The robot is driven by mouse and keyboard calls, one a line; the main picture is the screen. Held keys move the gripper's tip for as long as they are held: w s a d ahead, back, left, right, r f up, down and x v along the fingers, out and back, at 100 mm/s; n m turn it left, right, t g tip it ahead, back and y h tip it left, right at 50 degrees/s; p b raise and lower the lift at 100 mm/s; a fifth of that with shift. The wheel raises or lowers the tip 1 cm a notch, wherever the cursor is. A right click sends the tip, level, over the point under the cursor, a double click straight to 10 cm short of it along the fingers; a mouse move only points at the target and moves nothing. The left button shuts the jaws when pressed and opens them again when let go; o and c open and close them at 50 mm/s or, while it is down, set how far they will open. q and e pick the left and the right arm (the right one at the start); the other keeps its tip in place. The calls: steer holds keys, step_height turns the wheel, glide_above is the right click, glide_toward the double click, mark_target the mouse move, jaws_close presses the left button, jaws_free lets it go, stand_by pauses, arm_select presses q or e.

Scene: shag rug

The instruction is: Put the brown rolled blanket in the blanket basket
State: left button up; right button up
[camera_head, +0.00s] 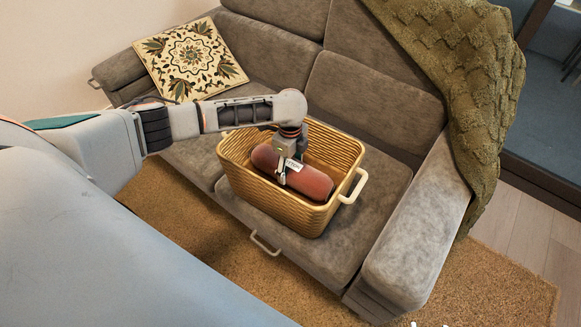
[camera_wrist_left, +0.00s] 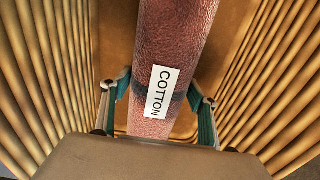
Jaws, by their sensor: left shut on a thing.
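The brown rolled blanket (camera_head: 308,182) is a reddish-brown roll with a white label reading COTTON. It lies inside the opening of the woven tan blanket basket (camera_head: 335,150), which stands on the sofa seat. My left gripper (camera_head: 287,180) reaches down into the basket and is shut around the middle of the roll. In the left wrist view, its fingers (camera_wrist_left: 160,108) stand on both sides of the blanket (camera_wrist_left: 178,50), with the ribbed basket walls (camera_wrist_left: 290,85) to either side. Whether the roll touches the basket floor is hidden.
The grey sofa (camera_head: 378,190) has a patterned cushion (camera_head: 190,60) at its left end. A green knitted throw (camera_head: 465,75) hangs over its right end. The basket's pale handle (camera_head: 354,187) sticks out at right. A brown rug (camera_head: 490,285) covers the floor in front.

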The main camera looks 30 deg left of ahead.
arm_select(q)
steer(key=shift+f, duration=0.1)
steer(key=o, duration=1.6)
arm_select(e)
steer(key=shift+s+f, duration=0.3)
steer(key=shift+s, duration=0.05)
steer(key=shift+a, duration=0.1)
